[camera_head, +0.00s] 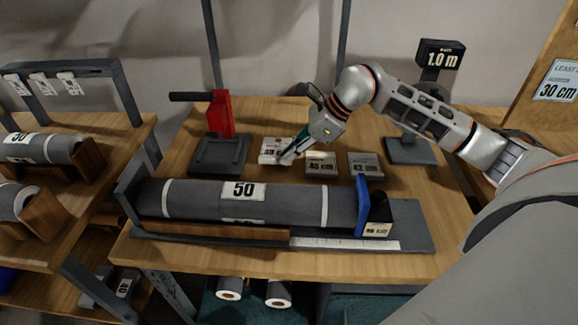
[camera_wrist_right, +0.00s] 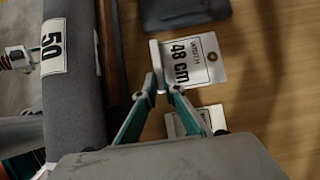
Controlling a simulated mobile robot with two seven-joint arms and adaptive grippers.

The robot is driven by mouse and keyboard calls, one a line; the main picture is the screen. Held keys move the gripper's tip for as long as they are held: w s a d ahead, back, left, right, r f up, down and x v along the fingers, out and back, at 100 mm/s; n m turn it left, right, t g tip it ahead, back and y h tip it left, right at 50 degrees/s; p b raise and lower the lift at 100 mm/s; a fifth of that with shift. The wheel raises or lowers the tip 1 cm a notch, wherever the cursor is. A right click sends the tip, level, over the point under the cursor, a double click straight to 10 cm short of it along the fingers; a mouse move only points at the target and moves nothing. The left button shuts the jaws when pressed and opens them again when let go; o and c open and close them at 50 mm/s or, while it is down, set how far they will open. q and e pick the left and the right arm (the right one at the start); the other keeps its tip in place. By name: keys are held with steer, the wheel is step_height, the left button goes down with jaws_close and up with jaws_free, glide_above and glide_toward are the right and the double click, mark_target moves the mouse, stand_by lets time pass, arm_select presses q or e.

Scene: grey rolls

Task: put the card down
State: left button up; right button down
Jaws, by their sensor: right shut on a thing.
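The card (camera_head: 275,150) is white with a hole at one end and sits at the left end of a row of cards behind the roll. In the right wrist view the card (camera_wrist_right: 194,60) reads "48 cm". My right gripper (camera_head: 288,158) is shut on its near edge, and its fingertips (camera_wrist_right: 163,88) meet there in the wrist view. The card is at or just above the tabletop (camera_head: 400,189); I cannot tell if it touches. My left gripper does not show in the head view.
A card reading 45 cm (camera_head: 321,164) and another card (camera_head: 364,165) lie to the right. A grey roll marked 50 (camera_head: 200,203) lies in front in a measuring tray (camera_head: 415,228). A red-posted stand (camera_head: 221,114) is left, a 1.0 m display (camera_head: 440,58) right.

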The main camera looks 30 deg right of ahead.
mark_target(281, 175)
steer(key=shift+f, duration=2.1)
steer(key=shift+f, duration=0.25)
steer(key=c, duration=2.1)
jaws_free()
steer(key=shift+r, duration=0.1)
steer(key=shift+c, duration=0.2)
